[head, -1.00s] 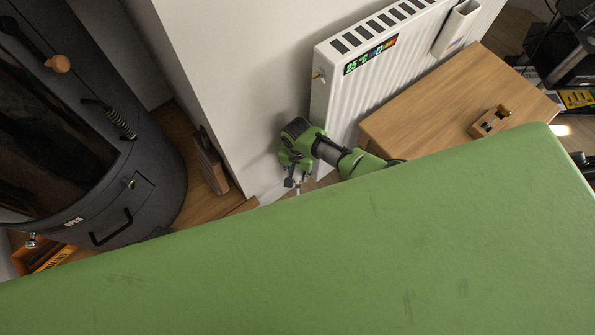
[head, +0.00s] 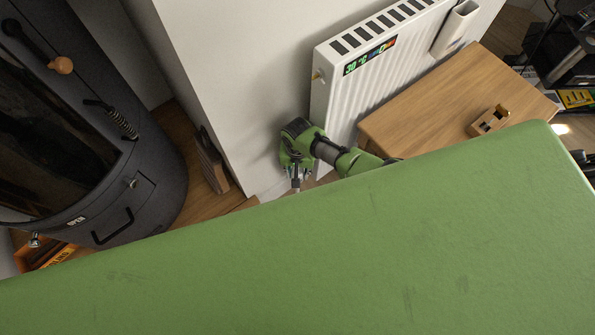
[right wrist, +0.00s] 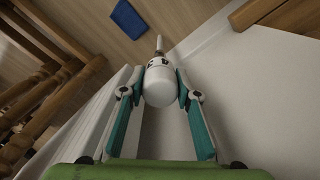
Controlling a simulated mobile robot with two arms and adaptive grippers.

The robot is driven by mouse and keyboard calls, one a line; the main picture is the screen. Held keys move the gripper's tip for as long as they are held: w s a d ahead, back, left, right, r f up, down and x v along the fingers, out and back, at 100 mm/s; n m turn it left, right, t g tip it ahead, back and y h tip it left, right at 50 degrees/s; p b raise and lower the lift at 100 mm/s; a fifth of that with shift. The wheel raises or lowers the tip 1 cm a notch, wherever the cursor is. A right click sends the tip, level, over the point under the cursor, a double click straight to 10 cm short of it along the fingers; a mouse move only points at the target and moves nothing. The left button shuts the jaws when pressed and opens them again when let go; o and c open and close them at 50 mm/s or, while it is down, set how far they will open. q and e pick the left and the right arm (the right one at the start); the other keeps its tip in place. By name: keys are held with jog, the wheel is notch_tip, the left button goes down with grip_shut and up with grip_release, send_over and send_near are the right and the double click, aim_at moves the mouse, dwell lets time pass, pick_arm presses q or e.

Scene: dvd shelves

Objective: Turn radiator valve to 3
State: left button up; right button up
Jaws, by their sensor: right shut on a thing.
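My right gripper (head: 295,178) is low beside the radiator's left end. In the right wrist view the white, rounded radiator valve (right wrist: 160,84) sits between the fingers of my right gripper (right wrist: 161,92), which is shut on it. Dark marks show at the valve's far end, but I cannot read the number. My left gripper is not in view.
A wooden table (head: 425,98) with a small wooden holder (head: 489,120) stands in front of the radiator. A dark stove (head: 150,160) stands at the left. A large green surface (head: 330,240) fills the head view's lower part.

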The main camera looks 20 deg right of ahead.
jog(key=o, duration=1.1)
notch_tip(320, 180, up, 12)
jog(key=shift+s+f, duration=0.1)
jog(key=shift+s, duration=0.05)
dwell(0.4)
